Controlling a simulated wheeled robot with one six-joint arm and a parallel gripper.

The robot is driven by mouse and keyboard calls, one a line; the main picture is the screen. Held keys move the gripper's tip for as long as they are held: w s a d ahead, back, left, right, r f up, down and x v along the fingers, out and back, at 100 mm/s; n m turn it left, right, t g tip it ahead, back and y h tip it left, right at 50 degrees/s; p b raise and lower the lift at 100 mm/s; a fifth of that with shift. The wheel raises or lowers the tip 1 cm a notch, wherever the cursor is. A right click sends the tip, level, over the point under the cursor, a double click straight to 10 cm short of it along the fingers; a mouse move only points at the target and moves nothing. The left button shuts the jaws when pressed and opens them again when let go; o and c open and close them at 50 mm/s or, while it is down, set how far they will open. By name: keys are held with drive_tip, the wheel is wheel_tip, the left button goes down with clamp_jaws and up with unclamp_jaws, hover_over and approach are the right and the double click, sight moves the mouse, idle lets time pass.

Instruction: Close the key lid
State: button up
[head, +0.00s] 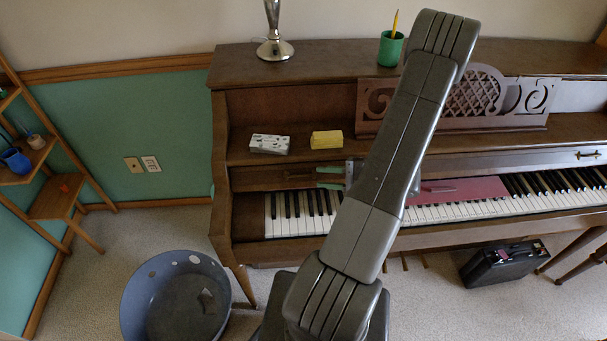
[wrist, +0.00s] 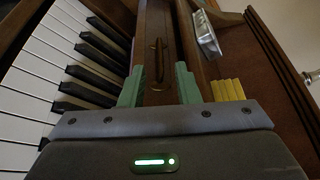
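The key lid (head: 560,158) of the brown upright piano is open, and the keys (head: 300,205) lie bare below its wooden strip. A small handle (wrist: 157,65) on the lid's left part shows in the wrist view; a matching handle (head: 588,154) is at the right in the head view. My gripper (head: 318,177) has green fingers, spread open on either side of the left handle in the wrist view. It looks empty. I cannot tell whether the fingers touch the lid. My arm hides the middle of the lid and some keys.
A pink flat sheet (head: 465,190) with a small red item lies over the middle keys. A grey-white box (head: 270,144) and a yellow block (head: 326,139) sit on the shelf above the lid. A blue tub (head: 135,305) and a black case (head: 505,264) stand on the floor.

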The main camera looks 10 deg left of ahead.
sight(303, 176)
drive_tip(key=p+x, duration=0.1)
drive_tip(key=x, duration=0.5)
drive_tip(key=shift+a+f, duration=0.1)
drive_tip(key=shift+a, duration=0.15)
clamp_jaws()
